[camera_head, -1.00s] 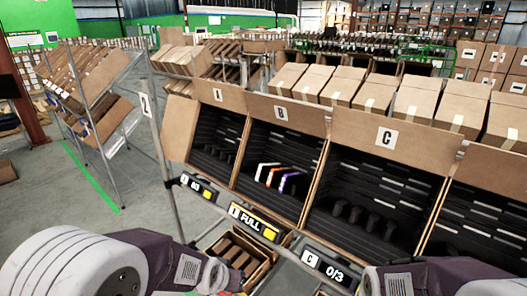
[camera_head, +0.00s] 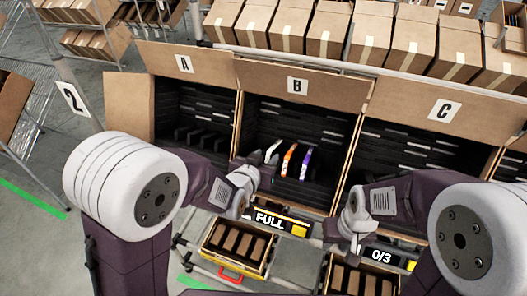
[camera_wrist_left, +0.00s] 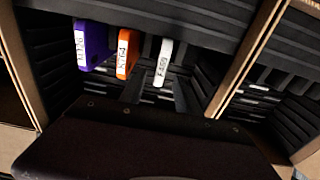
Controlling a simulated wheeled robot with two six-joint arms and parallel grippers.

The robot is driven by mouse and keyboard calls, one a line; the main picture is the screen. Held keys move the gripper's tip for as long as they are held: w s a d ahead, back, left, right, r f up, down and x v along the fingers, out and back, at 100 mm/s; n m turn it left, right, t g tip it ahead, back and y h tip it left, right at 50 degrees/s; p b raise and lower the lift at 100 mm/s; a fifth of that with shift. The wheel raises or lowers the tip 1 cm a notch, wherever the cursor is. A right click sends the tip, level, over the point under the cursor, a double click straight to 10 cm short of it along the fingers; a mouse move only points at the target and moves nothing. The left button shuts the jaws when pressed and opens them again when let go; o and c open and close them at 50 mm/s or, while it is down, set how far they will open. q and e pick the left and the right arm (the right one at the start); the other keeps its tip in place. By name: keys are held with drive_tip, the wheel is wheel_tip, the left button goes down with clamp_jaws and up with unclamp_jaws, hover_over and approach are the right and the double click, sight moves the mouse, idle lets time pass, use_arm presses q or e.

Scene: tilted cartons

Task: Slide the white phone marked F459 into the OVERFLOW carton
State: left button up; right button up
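The white phone marked F459 (camera_wrist_left: 164,62) stands upright in carton B (camera_head: 297,86), beside an orange phone (camera_wrist_left: 128,52) and a purple phone (camera_wrist_left: 90,44). In the head view the white phone (camera_head: 272,151) is the leftmost of the three. My left gripper (camera_head: 262,172) is at the front of carton B, close to the white phone. In the left wrist view two dark fingers (camera_wrist_left: 157,92) stand apart below the white phone, one to each side. My right gripper (camera_head: 346,232) is in front of carton C, with its fingers unclear. No OVERFLOW label is readable.
Carton A (camera_head: 184,64) and carton C (camera_head: 443,112) flank carton B and hold dark dividers. A FULL sign (camera_head: 270,220) and a 0/3 sign (camera_head: 382,256) sit on the front rail. Lower cartons (camera_head: 211,238) with brown contents stand below. Closed boxes line the shelf above.

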sight(272, 148)
use_arm(q)
drive_tip(key=shift+w+d+f+p, duration=0.35)
drive_tip(key=shift+w+d, duration=0.3)
drive_tip(key=shift+w, duration=0.25)
drive_tip(key=x, duration=0.4)
drive_tip(key=p+x, duration=0.1)
drive_tip(key=x, duration=0.1)
drive_tip(key=shift+w+a+f, duration=0.15)
drive_tip(key=shift+a+f, duration=0.05)
drive_tip(key=shift+a, duration=0.15)
drive_tip(key=shift+d, duration=0.2)
drive_tip(key=shift+w+a, duration=0.1)
clamp_jaws()
drive_tip(key=shift+r+p+v, duration=0.15)
drive_tip(key=shift+v, duration=0.6)
drive_tip(key=shift+r+p+v, duration=0.15)
drive_tip(key=shift+v, duration=0.6)
